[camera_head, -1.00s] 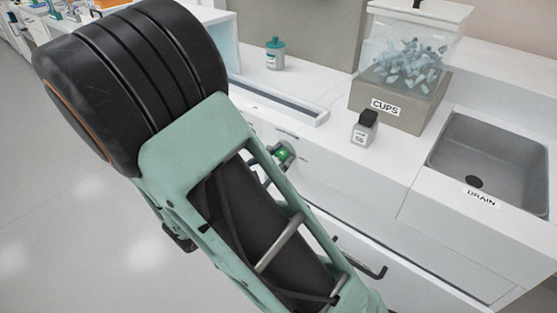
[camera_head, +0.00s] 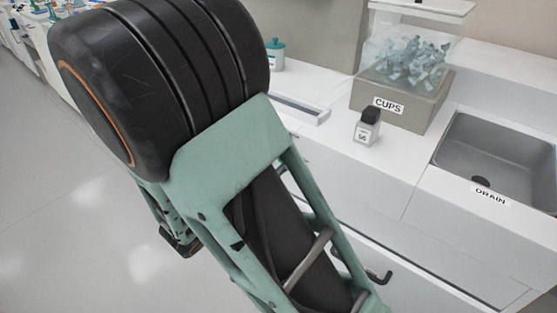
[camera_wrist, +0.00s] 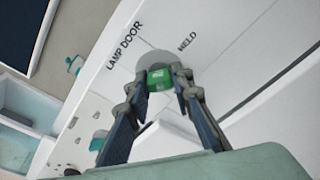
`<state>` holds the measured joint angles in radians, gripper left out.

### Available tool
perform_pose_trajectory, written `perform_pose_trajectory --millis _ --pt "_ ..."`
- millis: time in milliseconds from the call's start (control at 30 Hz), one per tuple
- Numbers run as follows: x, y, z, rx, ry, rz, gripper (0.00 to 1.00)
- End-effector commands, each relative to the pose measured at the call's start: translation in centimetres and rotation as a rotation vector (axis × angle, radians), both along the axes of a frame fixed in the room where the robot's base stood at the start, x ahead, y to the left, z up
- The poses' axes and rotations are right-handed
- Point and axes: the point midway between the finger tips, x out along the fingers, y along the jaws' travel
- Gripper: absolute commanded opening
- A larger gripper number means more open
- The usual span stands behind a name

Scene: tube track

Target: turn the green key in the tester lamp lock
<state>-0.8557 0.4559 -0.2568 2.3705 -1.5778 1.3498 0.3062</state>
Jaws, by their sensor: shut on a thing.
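The green key (camera_wrist: 159,80) shows in the wrist view between the tips of my gripper (camera_wrist: 160,84), which is shut on it. The key sits in front of the round grey lock (camera_wrist: 151,59) on the white panel; how deep it is in is hidden by the key head and fingers. The label "LAMP DOOR" (camera_wrist: 125,45) is printed left of the lock and "WELD" (camera_wrist: 187,42) to its right. In the head view my arm hides the key, lock and gripper.
On the white counter stand a small dark-capped bottle (camera_head: 367,127), a bin labelled CUPS (camera_head: 402,98), a teal-topped jar (camera_head: 276,54) partly behind my arm, and a grey sink (camera_head: 492,150). A dark handle (camera_head: 376,277) sticks out of the cabinet front below. The floor at left is clear.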

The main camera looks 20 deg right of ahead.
Motion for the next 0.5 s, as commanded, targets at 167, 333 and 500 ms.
perform_pose_trajectory --millis 167,333,500 --pt "0.0 0.03 -0.32 0.045 -0.062 0.001 0.05" --pt "0.01 0.03 -0.34 0.085 -0.117 0.001 0.05" --pt "0.02 0.03 -0.22 0.116 -0.158 0.001 0.05"
